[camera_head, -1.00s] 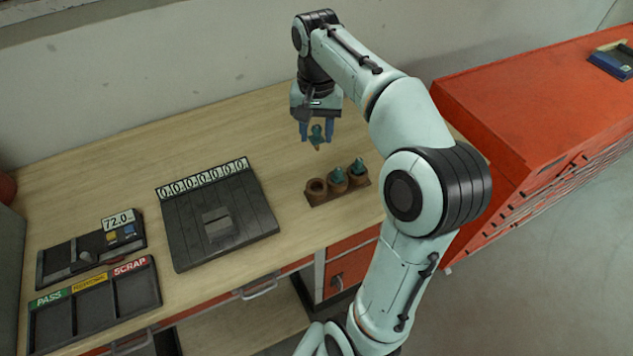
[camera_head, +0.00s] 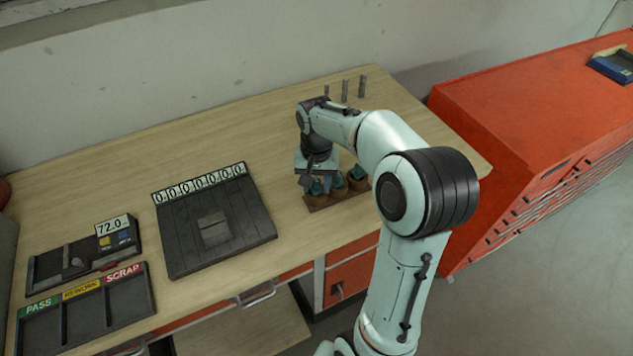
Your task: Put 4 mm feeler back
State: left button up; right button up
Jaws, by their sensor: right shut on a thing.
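A small brown rack (camera_head: 322,206) with three round cups in a row stands near the front edge of the bench. Green-topped feelers sit in its middle cup (camera_head: 338,181) and right cup (camera_head: 359,173). My right gripper (camera_head: 312,188) is low over the left cup, shut on a third green-topped feeler (camera_head: 317,188). The held feeler is at the left cup; its lower end is hidden, so I cannot tell how deep it sits. Size marks on the feelers are too small to read. My left gripper is out of view.
A dark plate with a number strip (camera_head: 215,230) lies left of the rack. Further left are a 72.0 display unit (camera_head: 112,225) and a PASS/REWORK/SCRAP tray (camera_head: 87,312). Several grey posts (camera_head: 345,91) stand behind my arm. A red cabinet (camera_head: 510,130) is at right.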

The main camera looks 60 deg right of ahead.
aim_at(316, 180)
jog(key=o, duration=0.8)
jog(key=shift+f, duration=0.1)
jog(key=shift+r, duration=0.5)
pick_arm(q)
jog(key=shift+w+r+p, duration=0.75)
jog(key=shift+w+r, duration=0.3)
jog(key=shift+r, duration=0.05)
pick_arm(e)
notch_tip(316, 180, up, 11)
jog(key=shift+r, duration=0.2)
